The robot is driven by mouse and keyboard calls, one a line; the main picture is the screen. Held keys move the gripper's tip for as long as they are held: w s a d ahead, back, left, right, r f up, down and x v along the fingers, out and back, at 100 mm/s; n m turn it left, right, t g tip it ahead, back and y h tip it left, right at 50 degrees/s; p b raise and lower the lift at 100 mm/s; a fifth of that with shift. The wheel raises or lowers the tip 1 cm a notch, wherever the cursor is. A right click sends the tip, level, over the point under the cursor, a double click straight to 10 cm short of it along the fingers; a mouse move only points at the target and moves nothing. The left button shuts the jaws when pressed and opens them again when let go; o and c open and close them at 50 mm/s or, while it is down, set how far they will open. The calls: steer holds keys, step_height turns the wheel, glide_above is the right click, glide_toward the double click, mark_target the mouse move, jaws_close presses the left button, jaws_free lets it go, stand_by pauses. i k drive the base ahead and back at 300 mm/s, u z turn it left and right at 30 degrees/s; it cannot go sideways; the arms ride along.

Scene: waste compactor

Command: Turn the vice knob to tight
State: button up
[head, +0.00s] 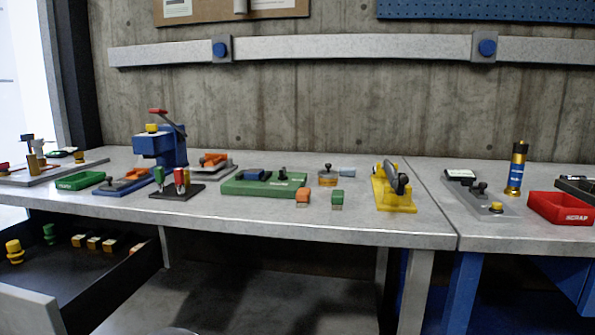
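No part is clearly readable as the vice knob at this distance. A long green fixture (235,187) on the bench carries a blue block (254,174) and a small black knob (283,172). A low blue fixture (130,187) to its left also has a black knob (112,181). A grey plate (485,198) on the right-hand bench bears black knobs and a yellow button. I cannot tell which of these is the vice, nor how any knob is set. My gripper is not in view.
A blue press (163,147) with a red-tipped lever stands at the back left. A yellow fixture (394,201) with a dark handle is right of centre. A red scrap tray (561,208) lies far right. An open drawer (80,275) juts out below left. The bench's front strip is mostly clear.

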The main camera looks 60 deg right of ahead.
mark_target(283, 171)
steer(key=k, duration=0.45)
steer(key=z, duration=0.7)
